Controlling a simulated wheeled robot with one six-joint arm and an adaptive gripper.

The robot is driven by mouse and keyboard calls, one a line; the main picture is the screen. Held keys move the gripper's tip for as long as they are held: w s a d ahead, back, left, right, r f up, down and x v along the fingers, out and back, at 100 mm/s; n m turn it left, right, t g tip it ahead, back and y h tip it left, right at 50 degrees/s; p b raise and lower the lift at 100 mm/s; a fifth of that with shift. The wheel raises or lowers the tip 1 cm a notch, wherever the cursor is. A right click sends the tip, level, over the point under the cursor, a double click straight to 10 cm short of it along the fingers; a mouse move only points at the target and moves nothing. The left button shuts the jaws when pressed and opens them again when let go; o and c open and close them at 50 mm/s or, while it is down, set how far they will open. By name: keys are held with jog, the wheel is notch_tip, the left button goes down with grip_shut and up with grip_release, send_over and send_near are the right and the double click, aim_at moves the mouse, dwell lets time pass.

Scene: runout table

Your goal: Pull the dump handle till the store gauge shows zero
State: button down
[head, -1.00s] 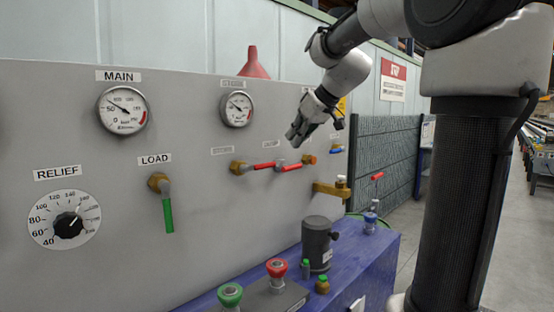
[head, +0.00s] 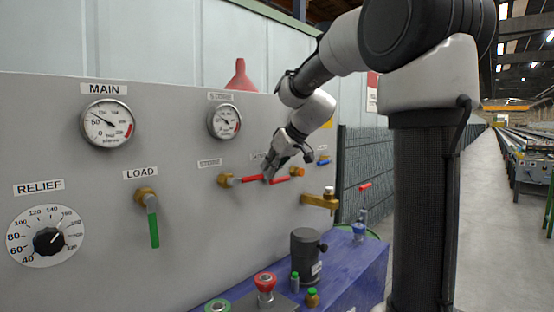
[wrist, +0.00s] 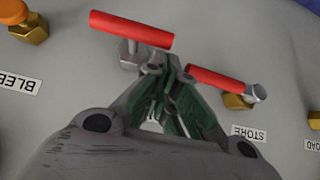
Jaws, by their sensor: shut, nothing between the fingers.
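Two red lever handles lie roughly level on the grey panel. The left one, the store handle (head: 252,179), has a brass fitting; it also shows in the wrist view (wrist: 215,79) by a STORE label. The right one, likely the dump handle (head: 282,179), shows in the wrist view (wrist: 130,28) on a metal stem. Its own label is mostly hidden by my arm. My gripper (head: 268,178) is shut and empty; its fingertips (wrist: 162,72) are by the gap between the two handles. Contact cannot be told. The store gauge (head: 225,122) has a needle too small to read exactly.
The MAIN gauge (head: 107,123), RELIEF dial (head: 45,237) and green LOAD handle (head: 153,228) are further left. An orange bleed knob (wrist: 13,12) sits beside the dump handle. Below, a blue bench (head: 345,270) carries a dark canister (head: 305,255), small bottles and push buttons.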

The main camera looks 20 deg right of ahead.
jog(key=shift+x, duration=1)
jog(key=s, duration=0.1)
jog(key=s+d, duration=0.1)
jog(key=s, duration=0.1)
jog(key=shift+s+d, duration=0.15)
jog(key=shift+s, duration=0.05)
jog(key=shift+s+f, duration=0.1)
jog(key=shift+f, duration=0.1)
dwell(1.2)
dwell(0.3)
